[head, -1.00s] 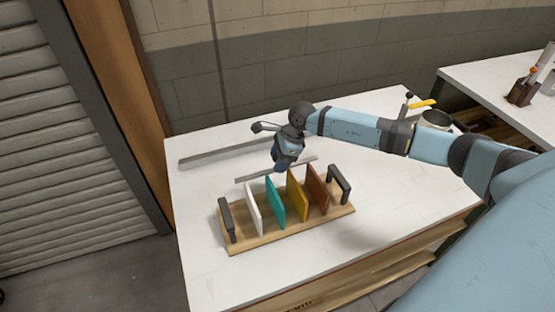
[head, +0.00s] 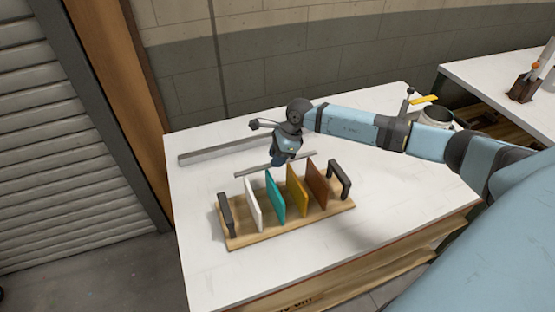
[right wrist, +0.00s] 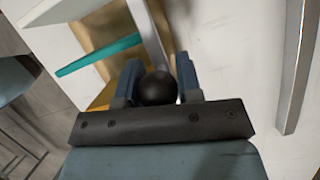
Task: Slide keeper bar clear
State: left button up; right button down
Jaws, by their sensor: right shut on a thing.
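The keeper bar (head: 250,170) is a thin grey bar lying across just behind the rack's upright panels. My right gripper (head: 279,163) is at the bar's middle. In the right wrist view its fingers (right wrist: 157,88) are shut around a round black knob (right wrist: 157,90), with a grey bar (right wrist: 146,30) running away beyond it. The wooden rack (head: 285,227) holds a white panel (head: 254,204), a teal one (head: 275,197), a yellow one (head: 296,190) and a brown one (head: 317,184). I cannot tell whether the bar touches them. My left gripper is out of view.
Dark handles stand at the rack's left end (head: 226,214) and right end (head: 340,180). A longer grey rail (head: 215,150) lies toward the table's back left. The white tabletop (head: 385,200) is clear right of the rack.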

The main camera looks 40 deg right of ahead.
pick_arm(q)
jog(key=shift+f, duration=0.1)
pick_arm(e)
jog(key=c, duration=0.9)
grip_release()
jog(key=shift+o, duration=0.2)
jog(key=shift+r, duration=0.1)
pick_arm(q)
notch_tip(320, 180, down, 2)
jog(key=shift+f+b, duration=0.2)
jog(key=shift+b, duration=0.75)
pick_arm(e)
jog(key=v, duration=1.3)
jog(key=shift+d+r, duration=0.2)
jog(key=shift+r, duration=0.15)
jog(key=shift+s, duration=0.1)
